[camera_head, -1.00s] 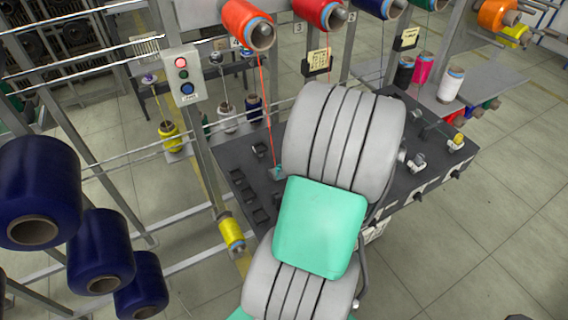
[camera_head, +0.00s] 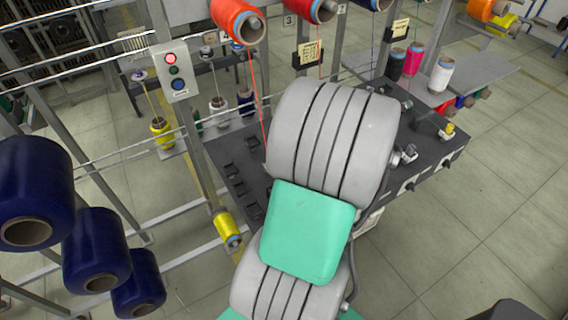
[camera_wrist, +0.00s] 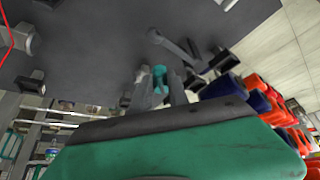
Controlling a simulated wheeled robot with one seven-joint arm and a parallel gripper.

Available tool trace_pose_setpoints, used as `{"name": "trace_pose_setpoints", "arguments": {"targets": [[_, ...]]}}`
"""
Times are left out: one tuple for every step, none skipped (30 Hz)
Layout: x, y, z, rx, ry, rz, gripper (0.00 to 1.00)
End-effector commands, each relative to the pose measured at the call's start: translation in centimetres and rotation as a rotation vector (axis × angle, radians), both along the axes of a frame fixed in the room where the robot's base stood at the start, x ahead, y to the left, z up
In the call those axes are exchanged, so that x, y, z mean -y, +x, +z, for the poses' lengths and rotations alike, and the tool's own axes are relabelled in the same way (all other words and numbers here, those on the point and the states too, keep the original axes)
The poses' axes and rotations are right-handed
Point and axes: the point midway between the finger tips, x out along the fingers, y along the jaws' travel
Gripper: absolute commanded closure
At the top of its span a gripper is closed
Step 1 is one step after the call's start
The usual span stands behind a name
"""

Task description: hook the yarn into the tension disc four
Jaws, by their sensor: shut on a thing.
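The red yarn (camera_head: 262,108) runs down from the orange-red spool (camera_head: 238,20), near a label 4, and goes behind my arm. A piece of red yarn (camera_wrist: 10,32) also shows at the upper left in the wrist view. My gripper (camera_wrist: 160,86) is shut on a small teal piece (camera_wrist: 158,75) low over the dark panel; in the head view my arm hides it. Whether yarn is fixed to this piece cannot be seen. Small dark fittings (camera_head: 236,170) stand on the panel's left part. I cannot tell which is tension disc four.
The dark panel (camera_head: 425,150) carries more fittings at its right side. In the wrist view, a fitting (camera_wrist: 22,42) is at upper left and a lever (camera_wrist: 170,45) is close beyond my fingers. A yellow spool (camera_head: 227,228) and dark blue spools (camera_head: 95,250) stand left.

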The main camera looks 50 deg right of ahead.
Motion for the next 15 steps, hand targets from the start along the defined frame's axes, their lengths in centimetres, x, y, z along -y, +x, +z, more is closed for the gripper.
{"name": "trace_pose_setpoints", "arguments": {"targets": [[0.0, -0.1, 0.6, 0.0, -0.001, 0.0, 1.0], [0.0, -0.1, 0.7, 0.0, 0.0, 0.0, 1.0], [0.0, -0.2, 0.9, 0.0, 0.0, 0.0, 1.0], [-0.1, -0.2, 1.1, 0.0, 0.0, 0.0, 1.0], [-0.1, -0.2, 1.3, -0.001, 0.0, 0.0, 1.0], [-0.1, -0.3, 1.5, -0.001, 0.0, 0.0, 1.0], [-0.1, -0.3, 1.7, 0.0, 0.0, 0.0, 1.0], [-0.1, -0.4, 1.9, 0.0, 0.0, 0.0, 1.0], [-0.1, -0.4, 2.1, 0.0, 0.0, 0.0, 1.0], [-0.1, -0.4, 2.2, 0.0, 0.0, 0.0, 1.0], [-0.1, -0.5, 2.4, 0.0, 0.0, 0.0, 1.0], [-0.1, -0.5, 2.6, 0.0, 0.0, 0.0, 1.0], [-0.2, -0.5, 2.8, 0.0, 0.0, 0.0, 1.0], [-0.2, -0.6, 3.0, 0.0, 0.0, -0.001, 1.0], [-0.2, -0.6, 3.2, 0.0, 0.0, -0.001, 1.0]]}}
